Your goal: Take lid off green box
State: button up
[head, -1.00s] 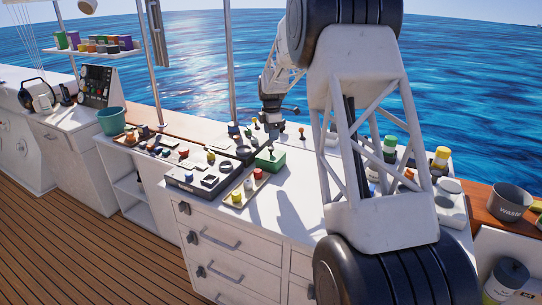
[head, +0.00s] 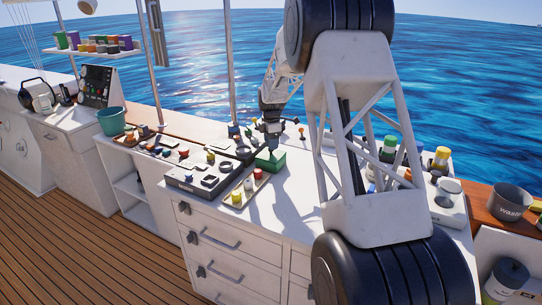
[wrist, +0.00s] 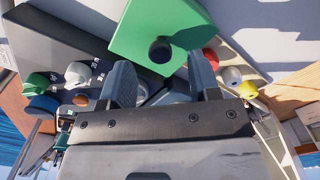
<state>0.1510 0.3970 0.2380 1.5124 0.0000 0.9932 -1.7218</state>
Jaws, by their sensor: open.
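The green box (head: 270,161) stands on the white counter, right of the grey panel. In the wrist view its flat green lid (wrist: 185,22) fills the top middle, with a round dark knob (wrist: 160,50) on it. My gripper (head: 271,141) is directly above the box in the head view. In the wrist view my gripper (wrist: 163,85) has its two fingers spread apart, with the knob just ahead of the gap between them. Nothing is between the fingers. I cannot tell the exact height of the fingertips over the knob.
A grey panel (head: 195,183) with dials and a tray (head: 243,188) of small coloured pieces lie left of the box. Several coloured knobs stand behind it on thin stems. The white counter (head: 290,205) in front of the box is clear.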

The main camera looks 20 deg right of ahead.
jog(key=shift+f, duration=1.9)
jog(key=c, duration=1)
jog(key=shift+r, duration=0.15)
jog(key=shift+r, duration=1.45)
jog(key=shift+s+a+r, duration=0.1)
jog(key=shift+s+r, duration=0.15)
jog(key=s+a+r, duration=0.1)
jog(key=s+a, duration=0.1)
jog(key=s, duration=1.3)
jog(key=shift+s+a+r, duration=0.15)
